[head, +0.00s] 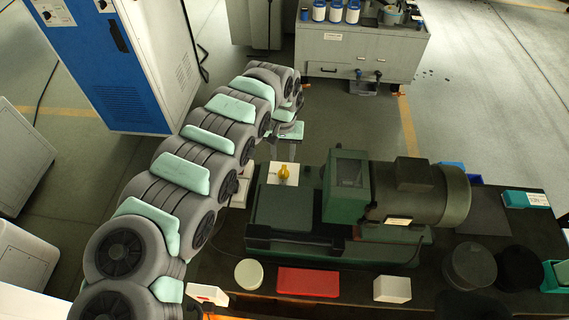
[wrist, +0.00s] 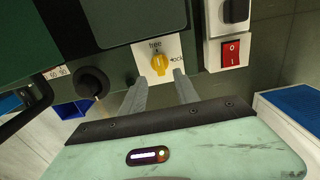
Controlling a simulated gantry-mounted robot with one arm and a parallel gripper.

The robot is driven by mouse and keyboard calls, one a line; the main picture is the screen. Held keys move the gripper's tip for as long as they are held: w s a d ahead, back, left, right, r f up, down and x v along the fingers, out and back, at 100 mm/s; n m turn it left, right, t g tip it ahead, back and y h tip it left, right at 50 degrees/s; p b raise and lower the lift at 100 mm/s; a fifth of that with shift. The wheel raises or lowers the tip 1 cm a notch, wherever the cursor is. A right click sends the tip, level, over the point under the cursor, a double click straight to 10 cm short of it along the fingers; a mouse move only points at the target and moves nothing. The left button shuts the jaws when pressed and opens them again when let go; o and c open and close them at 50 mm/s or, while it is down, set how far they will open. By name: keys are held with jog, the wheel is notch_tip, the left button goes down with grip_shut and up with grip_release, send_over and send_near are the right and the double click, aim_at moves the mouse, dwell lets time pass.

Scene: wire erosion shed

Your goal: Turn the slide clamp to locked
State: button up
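The slide clamp's yellow knob (wrist: 159,64) sits on a white plate (wrist: 172,45) in the wrist view. The plate reads "free" above the knob and "lock" to its right. The knob's long side runs roughly up and down, in line with "free" rather than "lock". In the head view the knob (head: 283,173) is on top of the left end of the green machine (head: 262,208). My gripper (wrist: 158,77) is open and empty, its two fingers apart, just short of the knob with one to each side. In the head view, my gripper (head: 284,155) is just behind the knob.
A black knob (wrist: 92,83) is left of the plate, and a red switch (wrist: 231,51) is to its right. A motor (head: 420,190) stands right of the knob. A red tray (head: 308,282) and a white box (head: 392,289) lie along the bench front.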

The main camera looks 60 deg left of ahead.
aim_at(283, 169)
notch_tip(283, 169, down, 7)
jog(key=shift+w+f, duration=0.1)
jog(key=shift+w, duration=0.05)
jog(key=shift+f, duration=0.4)
jog(key=shift+c, duration=0.5)
grip_shut()
